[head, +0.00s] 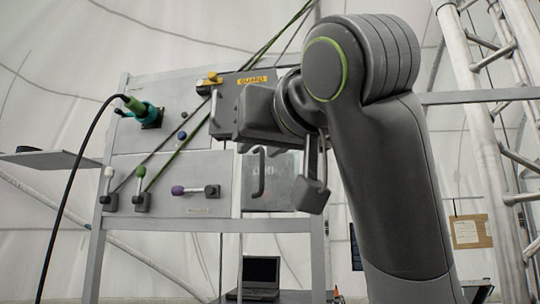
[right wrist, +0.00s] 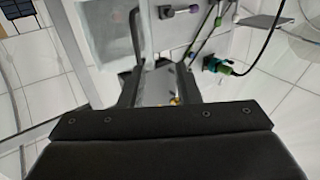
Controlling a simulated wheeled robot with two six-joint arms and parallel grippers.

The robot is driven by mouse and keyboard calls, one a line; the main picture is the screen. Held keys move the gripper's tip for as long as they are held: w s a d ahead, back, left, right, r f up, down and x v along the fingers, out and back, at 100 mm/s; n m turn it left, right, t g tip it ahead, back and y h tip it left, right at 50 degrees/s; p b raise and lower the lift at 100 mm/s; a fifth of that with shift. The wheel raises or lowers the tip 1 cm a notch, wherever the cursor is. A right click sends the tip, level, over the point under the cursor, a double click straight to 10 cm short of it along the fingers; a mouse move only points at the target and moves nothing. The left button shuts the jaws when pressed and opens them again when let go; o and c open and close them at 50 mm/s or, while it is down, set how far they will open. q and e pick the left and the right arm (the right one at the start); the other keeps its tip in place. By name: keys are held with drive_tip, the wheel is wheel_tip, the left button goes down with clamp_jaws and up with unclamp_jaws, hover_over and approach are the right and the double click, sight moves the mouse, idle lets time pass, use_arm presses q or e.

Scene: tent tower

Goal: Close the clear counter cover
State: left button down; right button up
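The clear counter cover (head: 284,178) shows as a see-through panel on the right part of the board, with a dark bracket-shaped handle (head: 258,174) in front of it. My right arm partly hides it. My right gripper (head: 238,112) is above and left of the handle in the head view; its fingertips are hard to make out there. In the right wrist view my right gripper (right wrist: 158,72) has its fingers apart, with no object clearly held. A pale clear panel (right wrist: 98,28) and a dark upright bar (right wrist: 137,38) lie beyond the left finger. Whether the cover is shut cannot be told. My left gripper is out of view.
The grey board (head: 215,165) carries levers with white (head: 109,173), green (head: 141,172) and purple (head: 178,190) knobs. A teal plug (head: 140,108) with a black cable is at the upper left. A laptop (head: 260,275) stands below; a metal truss (head: 485,130) is at right.

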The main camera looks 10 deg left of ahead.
drive_tip(key=shift+s+d, duration=0.75)
drive_tip(key=shift+d, duration=0.1)
drive_tip(key=shift+a, duration=0.1)
